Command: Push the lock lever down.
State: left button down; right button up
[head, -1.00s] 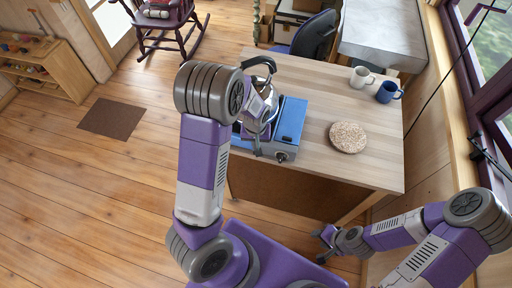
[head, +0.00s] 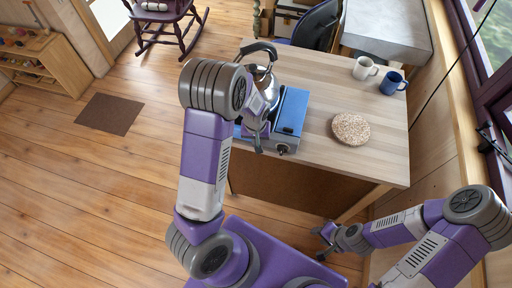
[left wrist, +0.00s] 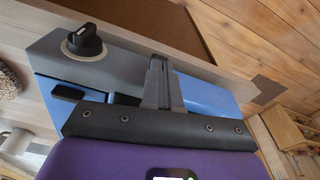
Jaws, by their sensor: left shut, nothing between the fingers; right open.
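A blue camp stove (head: 291,112) with a grey front stands on the table. Its black round knob (head: 283,149) is at the front; the knob (left wrist: 84,42) shows larger in the left wrist view. A short black lever (left wrist: 68,92), which looks like the lock lever, sticks out beside the blue body there. My left gripper (head: 258,147) is shut and empty at the stove's front, left of the knob. Its fingers (left wrist: 160,72) reach over the grey front in the wrist view; I cannot tell whether they touch it. My right gripper (head: 322,244) is open, low in front of the table.
A steel kettle (head: 262,76) with a black handle stands on the stove behind my left wrist. A round cork mat (head: 351,129), a white mug (head: 364,68) and a blue mug (head: 392,83) are on the table (head: 385,155).

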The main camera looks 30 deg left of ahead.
pick_arm(q)
jog(key=shift+w+f, duration=0.1)
jog(key=shift+f, duration=0.6)
notch_tip(320, 180, down, 3)
jog(key=b, duration=0.3)
jog(key=shift+r, duration=0.1)
jog(key=shift+r+p, duration=0.25)
jog(key=shift+p, duration=0.05)
jog(key=s, duration=0.1)
jog(key=s+d+r+p, duration=0.1)
jog(key=shift+s+d, duration=0.15)
jog(key=shift+s, duration=0.25)
notch_tip(320, 180, up, 8)
jog(key=shift+s+d+f+p, duration=0.15)
jog(key=shift+s+f+p, duration=0.05)
jog(key=shift+s+p, duration=0.15)
